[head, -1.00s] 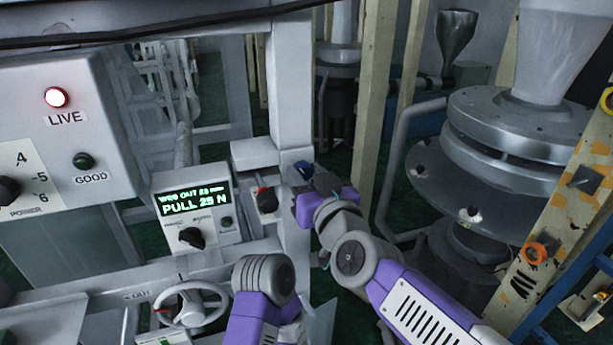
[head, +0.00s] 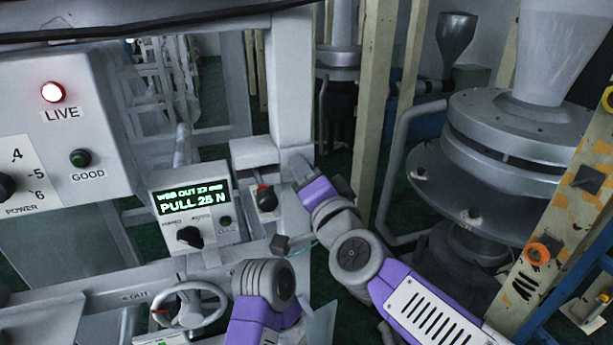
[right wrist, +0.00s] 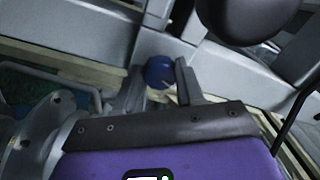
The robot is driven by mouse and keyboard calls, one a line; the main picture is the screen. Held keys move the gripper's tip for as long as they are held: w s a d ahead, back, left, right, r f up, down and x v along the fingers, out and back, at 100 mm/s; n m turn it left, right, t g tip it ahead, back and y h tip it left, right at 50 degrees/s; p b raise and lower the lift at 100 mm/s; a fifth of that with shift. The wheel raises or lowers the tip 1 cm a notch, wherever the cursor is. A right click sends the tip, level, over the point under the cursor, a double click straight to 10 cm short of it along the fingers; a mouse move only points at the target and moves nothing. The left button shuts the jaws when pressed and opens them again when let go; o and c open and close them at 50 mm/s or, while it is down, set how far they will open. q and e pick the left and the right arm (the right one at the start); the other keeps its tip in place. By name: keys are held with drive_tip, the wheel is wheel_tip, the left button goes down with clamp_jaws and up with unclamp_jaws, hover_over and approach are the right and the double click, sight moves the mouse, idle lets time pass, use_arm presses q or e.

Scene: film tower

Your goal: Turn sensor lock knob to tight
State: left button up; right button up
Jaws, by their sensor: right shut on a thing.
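A round blue knob (right wrist: 159,72) sits between the two fingers of my right gripper (right wrist: 160,88) in the right wrist view. The fingers are closed on its sides. In the head view my right gripper (head: 297,167) is at the pale upright post (head: 291,95), and it hides the knob there. Any tight mark or pointer on the knob cannot be made out. My left gripper cannot be made out; a purple and grey arm part of mine shows low in the head view.
Left of the post are a display box (head: 192,203) reading PULL 25 N, a red-tipped lever switch (head: 265,197) and a handwheel (head: 188,308). A small dark block (head: 280,243) is below my right gripper. A large round grey machine (head: 500,150) stands at the right.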

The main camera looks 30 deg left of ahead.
drive_tip(key=shift+m, duration=2.2)
drive_tip(key=o, duration=1)
drive_tip(key=shift+o, duration=0.2)
drive_tip(key=b+v, duration=0.1)
drive_tip(key=v, duration=0.6)
drive_tip(key=shift+s+d+b, duration=0.2)
drive_tip(key=shift+s+b, duration=0.05)
drive_tip(key=shift+b, duration=0.15)
